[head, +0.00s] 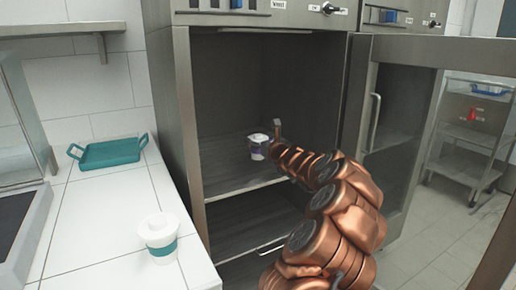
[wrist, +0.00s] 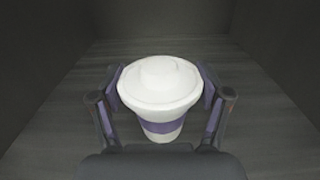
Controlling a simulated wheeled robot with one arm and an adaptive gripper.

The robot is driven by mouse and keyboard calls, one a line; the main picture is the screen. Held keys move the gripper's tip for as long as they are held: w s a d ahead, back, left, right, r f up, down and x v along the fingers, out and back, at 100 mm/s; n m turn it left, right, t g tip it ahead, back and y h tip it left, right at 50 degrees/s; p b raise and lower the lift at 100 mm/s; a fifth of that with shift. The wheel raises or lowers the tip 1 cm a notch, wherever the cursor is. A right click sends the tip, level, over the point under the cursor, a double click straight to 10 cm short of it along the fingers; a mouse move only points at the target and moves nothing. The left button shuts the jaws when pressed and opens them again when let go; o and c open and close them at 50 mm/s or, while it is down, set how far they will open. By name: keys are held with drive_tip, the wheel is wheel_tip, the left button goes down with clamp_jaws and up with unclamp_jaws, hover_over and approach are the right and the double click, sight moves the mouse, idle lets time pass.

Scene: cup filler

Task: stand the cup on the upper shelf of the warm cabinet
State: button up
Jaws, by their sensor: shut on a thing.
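A white lidded cup with a purple band (head: 258,147) is inside the warm cabinet (head: 181,130), over its upper shelf (head: 225,177) and upright. My gripper (head: 273,139) reaches in from the right and is shut on this cup. In the wrist view the same cup (wrist: 160,95) sits between the two fingers of my gripper (wrist: 160,108), with the dark shelf surface (wrist: 60,135) behind and below it. I cannot tell whether the cup's base touches the shelf.
The cabinet's glass door (head: 420,130) stands open on the right. A second white cup with a teal band (head: 159,238) and a teal tray (head: 110,153) are on the white counter (head: 90,215) at left. A lower shelf (head: 240,232) lies below. A metal cart (head: 468,135) stands far right.

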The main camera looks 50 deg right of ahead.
drive_tip(key=shift+w+d, duration=0.25)
drive_tip(key=shift+f+b, duration=0.5)
drive_tip(key=shift+f, duration=1.3)
drive_tip(key=shift+f, duration=0.15)
drive_tip(key=o, duration=1.2)
drive_tip(key=shift+o, duration=0.2)
drive_tip(key=shift+r, duration=0.2)
drive_tip(key=v, duration=1)
drive_tip(key=shift+s, duration=0.25)
drive_tip(key=shift+s+a, duration=0.4)
drive_tip(key=shift+s, duration=0.25)
